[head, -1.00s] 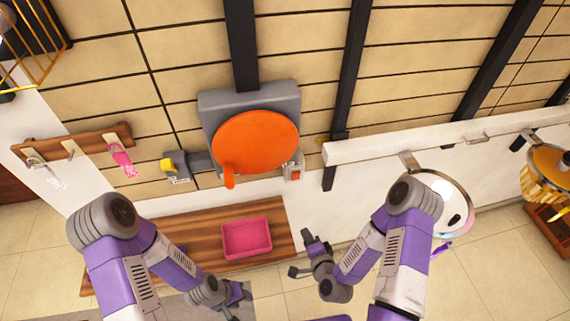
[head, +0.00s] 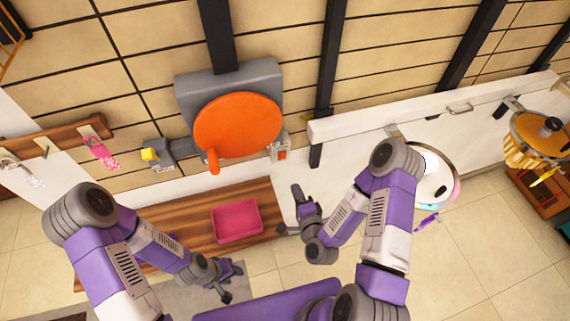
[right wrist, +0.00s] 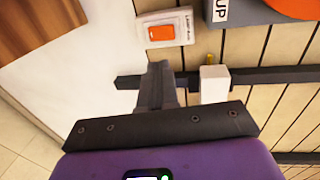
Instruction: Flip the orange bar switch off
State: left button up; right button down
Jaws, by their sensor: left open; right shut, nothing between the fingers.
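A small orange switch (head: 282,155) sits on a white plate on the wall, just right of a large orange disc. It shows closer in the right wrist view as an orange rocker (right wrist: 159,33) on a white plate with dark lettering beside it. My right gripper (head: 298,194) is below the switch in the head view, apart from it. Its fingers (right wrist: 158,72) are together and empty in the right wrist view, with the switch beyond their tips. My left gripper (head: 234,283) is open and empty, low in the head view.
The orange disc (head: 236,124) with a handle is mounted on a grey block (head: 265,72). A yellow-and-grey fixture (head: 155,153) is left of it. A wooden bench (head: 190,215) bears a pink tray (head: 237,220) below. A white ledge (head: 370,115) juts out to the right.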

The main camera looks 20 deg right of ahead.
aim_at(282, 155)
pick_arm(q)
jog(key=shift+f, duration=0.5)
pick_arm(e)
jog(key=w, duration=1.2)
jog(key=shift+w+a+f, duration=0.25)
jog(key=shift+w+f, duration=0.1)
jog(key=shift+f, duration=0.05)
